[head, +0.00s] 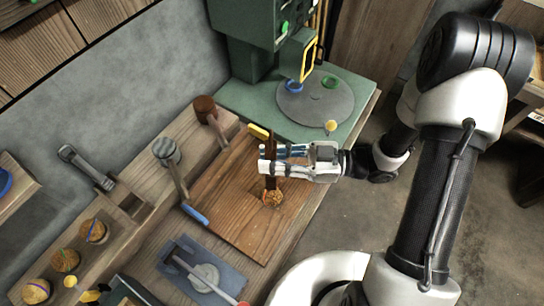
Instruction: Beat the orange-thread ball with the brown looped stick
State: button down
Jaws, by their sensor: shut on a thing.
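My gripper (264,161) is shut on a dark brown stick (269,182), held roughly upright over the wooden board. The fingers hide part of the stick, and its loop cannot be made out. A small orange-brown ball (273,198) is on the board (235,200) right at the stick's lower end. Whether they touch, and the ball's thread colour, I cannot tell for sure.
Several thread-marked balls, including one (93,230), sit at the lower left. A brown-headed mallet (205,108) and a grey-headed one (167,151) stand left of the board. A green machine (250,40) with a round plate (315,102) is behind.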

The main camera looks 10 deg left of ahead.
notch_tip(320, 180, down, 4)
jog(key=b, duration=0.3)
notch_tip(320, 180, up, 5)
jog(key=p, duration=0.5)
jog(key=shift+d+f, duration=0.1)
jog(key=shift+f, duration=0.1)
notch_tip(320, 180, down, 5)
jog(key=b, duration=0.4)
notch_tip(320, 180, up, 5)
jog(key=p, duration=0.5)
jog(key=shift+f, duration=0.25)
